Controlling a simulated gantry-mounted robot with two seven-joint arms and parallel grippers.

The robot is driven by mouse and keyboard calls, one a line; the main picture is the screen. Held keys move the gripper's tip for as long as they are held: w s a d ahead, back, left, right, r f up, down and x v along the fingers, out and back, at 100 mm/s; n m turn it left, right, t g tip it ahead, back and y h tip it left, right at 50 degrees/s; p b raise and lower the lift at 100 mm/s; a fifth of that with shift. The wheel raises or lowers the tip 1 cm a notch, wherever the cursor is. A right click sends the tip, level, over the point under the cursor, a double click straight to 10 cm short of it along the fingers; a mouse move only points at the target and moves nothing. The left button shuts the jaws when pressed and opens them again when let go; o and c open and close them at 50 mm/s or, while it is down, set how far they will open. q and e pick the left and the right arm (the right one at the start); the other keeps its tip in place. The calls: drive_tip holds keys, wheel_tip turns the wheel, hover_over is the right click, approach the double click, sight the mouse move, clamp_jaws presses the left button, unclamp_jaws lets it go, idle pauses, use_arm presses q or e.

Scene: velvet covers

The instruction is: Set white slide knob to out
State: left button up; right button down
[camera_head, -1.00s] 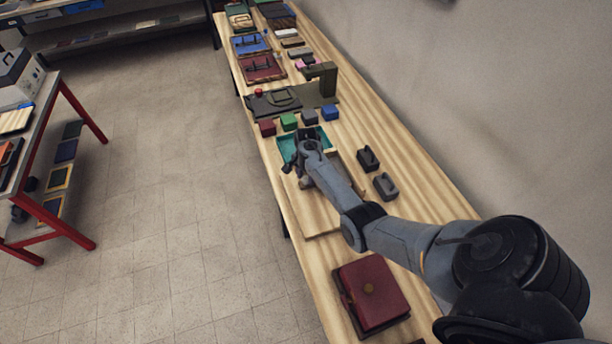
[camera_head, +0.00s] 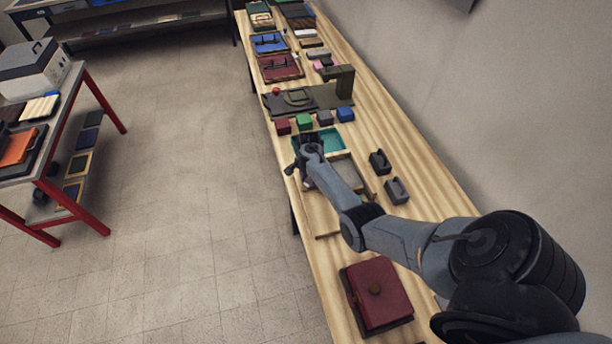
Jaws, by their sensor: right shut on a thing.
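My right gripper (camera_head: 303,163) reaches down over the workbench at the near left edge of a teal tray (camera_head: 338,140). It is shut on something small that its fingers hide. I cannot make out the white slide knob; the gripper and wrist cover that part of the tray. A wooden frame with a grey panel (camera_head: 349,171) lies just this side of the teal tray, partly behind my forearm. My left gripper is not in view.
Red (camera_head: 283,127), green (camera_head: 304,121), grey (camera_head: 324,118) and blue (camera_head: 345,114) blocks line up beyond the tray. Two dark holders (camera_head: 380,162) (camera_head: 396,190) stand right. A dark red case (camera_head: 377,293) lies nearer. A wall bounds the right; open floor lies left.

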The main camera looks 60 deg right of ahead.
sight(307, 181)
drive_tip(key=c, duration=1.2)
unclamp_jaws()
drive_tip(key=shift+a, duration=0.15)
drive_tip(key=shift+o, duration=0.9)
drive_tip(key=shift+w+a, duration=0.1)
drive_tip(key=shift+w, duration=0.1)
drive_tip(key=shift+s, duration=0.1)
drive_tip(key=shift+r, duration=0.5)
wheel_tip(307, 181, up, 10)
drive_tip(key=p, duration=0.1)
drive_tip(key=shift+f, duration=0.15)
